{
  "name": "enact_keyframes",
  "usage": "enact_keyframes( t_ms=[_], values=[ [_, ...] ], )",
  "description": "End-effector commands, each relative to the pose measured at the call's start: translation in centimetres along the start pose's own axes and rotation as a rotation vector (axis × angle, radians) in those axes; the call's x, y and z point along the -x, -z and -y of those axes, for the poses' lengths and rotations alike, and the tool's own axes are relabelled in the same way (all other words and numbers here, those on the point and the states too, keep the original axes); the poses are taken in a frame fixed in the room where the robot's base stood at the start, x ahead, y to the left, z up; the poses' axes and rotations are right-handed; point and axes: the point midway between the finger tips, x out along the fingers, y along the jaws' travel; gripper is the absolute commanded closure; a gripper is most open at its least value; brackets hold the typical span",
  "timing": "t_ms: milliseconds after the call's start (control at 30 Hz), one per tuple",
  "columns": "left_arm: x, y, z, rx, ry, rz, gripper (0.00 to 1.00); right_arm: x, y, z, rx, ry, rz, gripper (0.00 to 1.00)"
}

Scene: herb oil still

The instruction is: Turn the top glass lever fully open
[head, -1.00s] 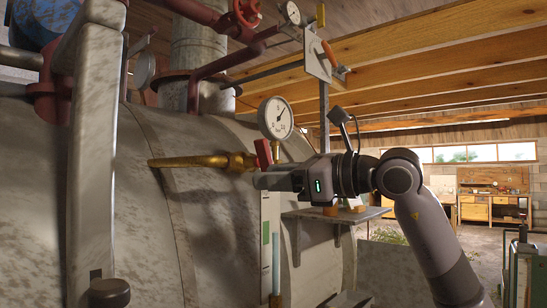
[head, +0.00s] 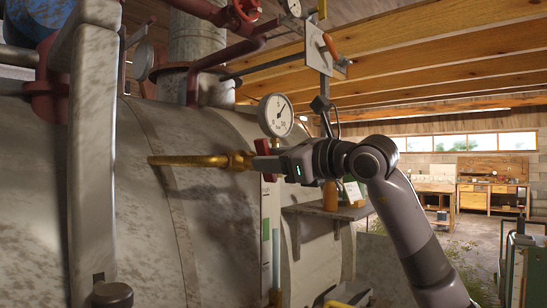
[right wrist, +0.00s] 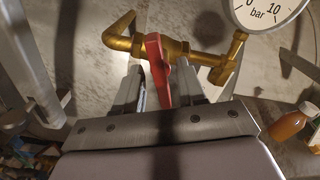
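The red lever (head: 262,147) sits on a brass valve with a brass pipe (head: 190,160) on the side of the grey still. In the right wrist view the lever (right wrist: 160,70) stands between the two fingers of my right gripper (right wrist: 160,92). Narrow gaps seem to show beside the lever, so the fingers look open around it; contact is hard to judge. In the head view my right gripper (head: 262,164) reaches in from the right and covers part of the lever. Red shows above and below the fingers. My left gripper is not in view.
A pressure gauge (head: 276,115) stands just above the valve. A glass tube (head: 276,250) runs lower down. A small shelf (head: 335,212) with an orange bottle (head: 330,196) is under my right arm. A grey post (head: 92,150) rises at the left.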

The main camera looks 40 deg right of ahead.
Motion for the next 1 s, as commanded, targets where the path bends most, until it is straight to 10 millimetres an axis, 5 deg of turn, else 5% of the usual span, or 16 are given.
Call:
enact_keyframes(
  t_ms=[100, 200, 667, 1000],
  values=[
    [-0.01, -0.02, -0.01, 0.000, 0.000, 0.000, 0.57, 0.01, 0.03, -0.01, 0.000, 0.000, 0.000, 0.67],
    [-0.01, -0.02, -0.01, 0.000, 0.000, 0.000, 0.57, 0.02, 0.03, -0.01, 0.000, 0.000, 0.000, 0.99],
    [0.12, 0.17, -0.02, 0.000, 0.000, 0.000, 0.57, 0.06, -0.03, 0.04, 0.059, 0.001, 0.000, 1.00],
    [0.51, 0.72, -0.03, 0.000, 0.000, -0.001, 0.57, 0.05, -0.02, -0.09, 0.311, 0.000, -0.002, 1.00]
  ],
)
